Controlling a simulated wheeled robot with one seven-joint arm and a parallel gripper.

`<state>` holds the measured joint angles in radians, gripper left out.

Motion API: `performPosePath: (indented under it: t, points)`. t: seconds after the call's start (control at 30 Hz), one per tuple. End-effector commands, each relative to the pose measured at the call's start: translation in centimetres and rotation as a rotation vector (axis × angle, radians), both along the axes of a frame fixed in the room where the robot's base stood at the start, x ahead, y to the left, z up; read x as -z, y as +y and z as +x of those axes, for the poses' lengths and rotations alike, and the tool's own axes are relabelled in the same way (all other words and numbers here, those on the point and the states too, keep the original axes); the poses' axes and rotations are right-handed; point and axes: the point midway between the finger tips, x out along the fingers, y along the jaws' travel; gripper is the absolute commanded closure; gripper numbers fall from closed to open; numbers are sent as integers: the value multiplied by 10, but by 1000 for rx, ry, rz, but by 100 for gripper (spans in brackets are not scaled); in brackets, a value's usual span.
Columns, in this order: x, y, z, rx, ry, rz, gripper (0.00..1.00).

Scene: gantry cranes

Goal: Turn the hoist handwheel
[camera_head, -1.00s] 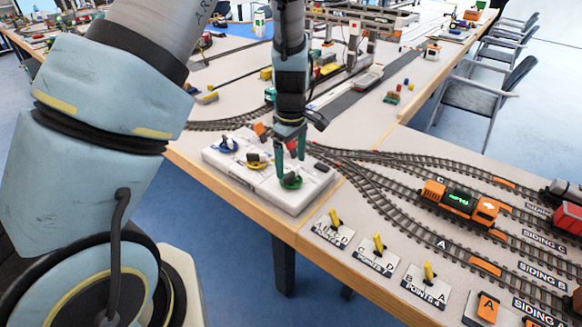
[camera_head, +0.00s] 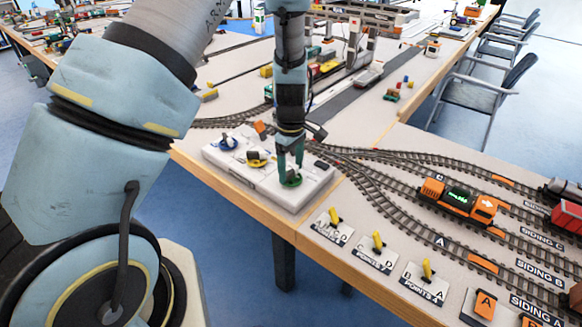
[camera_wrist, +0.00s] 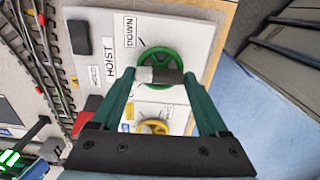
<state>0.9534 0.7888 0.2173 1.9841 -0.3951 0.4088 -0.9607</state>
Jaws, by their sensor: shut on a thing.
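The green hoist handwheel (camera_head: 291,181) lies on the near right part of a white control panel (camera_head: 243,178). In the wrist view the green wheel (camera_wrist: 157,57) sits beside a "HOIST" label, with a grey and black grip block (camera_wrist: 160,75) across it. My gripper (camera_head: 290,170) points down at the wheel from above. In the wrist view my gripper (camera_wrist: 160,77) has its green fingers on either side of the grip block, shut on it. The fingers hide part of the rim.
A yellow handwheel (camera_head: 256,158) and a blue handwheel (camera_head: 228,142) are on the same panel. Model tracks (camera_head: 400,190) and an orange locomotive (camera_head: 455,200) lie to the right. Yellow points levers (camera_head: 377,240) stand near the table's front edge.

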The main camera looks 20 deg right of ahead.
Motion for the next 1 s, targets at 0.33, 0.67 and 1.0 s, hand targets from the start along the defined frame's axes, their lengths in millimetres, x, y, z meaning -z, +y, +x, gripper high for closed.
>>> performPosePath:
  t: [0.33, 0.67, 1.0]
  points:
    - [0, 0, 0, 0, 0, 0, 78]
    - [0, 0, 0, 70, 1, -1, 78]
    - [1, 0, 0, 328, 0, -1, 78]
